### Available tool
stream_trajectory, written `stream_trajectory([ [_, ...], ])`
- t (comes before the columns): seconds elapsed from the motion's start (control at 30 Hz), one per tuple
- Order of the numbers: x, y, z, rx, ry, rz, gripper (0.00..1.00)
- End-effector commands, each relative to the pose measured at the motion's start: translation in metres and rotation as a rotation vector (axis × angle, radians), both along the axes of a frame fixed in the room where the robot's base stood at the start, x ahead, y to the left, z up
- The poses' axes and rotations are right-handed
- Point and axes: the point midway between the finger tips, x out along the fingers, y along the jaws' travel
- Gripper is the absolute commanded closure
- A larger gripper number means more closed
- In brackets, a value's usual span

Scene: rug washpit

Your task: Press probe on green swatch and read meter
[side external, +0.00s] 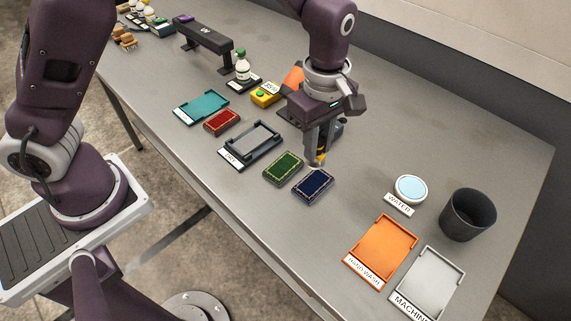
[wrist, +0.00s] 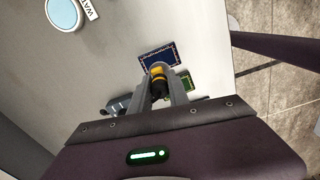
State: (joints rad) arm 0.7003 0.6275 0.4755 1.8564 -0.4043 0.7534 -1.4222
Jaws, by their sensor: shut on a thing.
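My gripper (side external: 319,150) is shut on a yellow and black probe (wrist: 157,82), held above the table beside the swatches. The green swatch (side external: 283,167) lies flat with a patterned border, left of the gripper in the side view; in the wrist view it is partly hidden by a finger (wrist: 191,84). The dark blue swatch (side external: 313,185) lies just in front of the gripper. The red swatch (side external: 222,122) lies farther left. A yellow box (side external: 264,95) with a green spot and a small pale panel may be the meter; its reading is too small to tell.
A grey tray (side external: 233,157) and a teal tray (side external: 187,117) stand left. An orange tray (side external: 369,267), a pale grey tray (side external: 424,303), a round water dish (side external: 410,187) and a dark cup (side external: 468,214) stand right. A bottle (side external: 243,66) stands behind.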

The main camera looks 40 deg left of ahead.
Motion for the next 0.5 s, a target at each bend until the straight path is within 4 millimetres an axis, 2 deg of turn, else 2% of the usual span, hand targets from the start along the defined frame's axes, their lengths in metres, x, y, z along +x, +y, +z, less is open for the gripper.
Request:
stream_trajectory([
  [0.2,-0.007,0.056,0.001,-0.001,0.002,0.011,1.00],
  [0.3,-0.012,0.075,0.001,-0.001,0.001,0.007,1.00],
  [0.5,-0.014,0.079,-0.019,0.001,0.004,0.001,1.00],
])
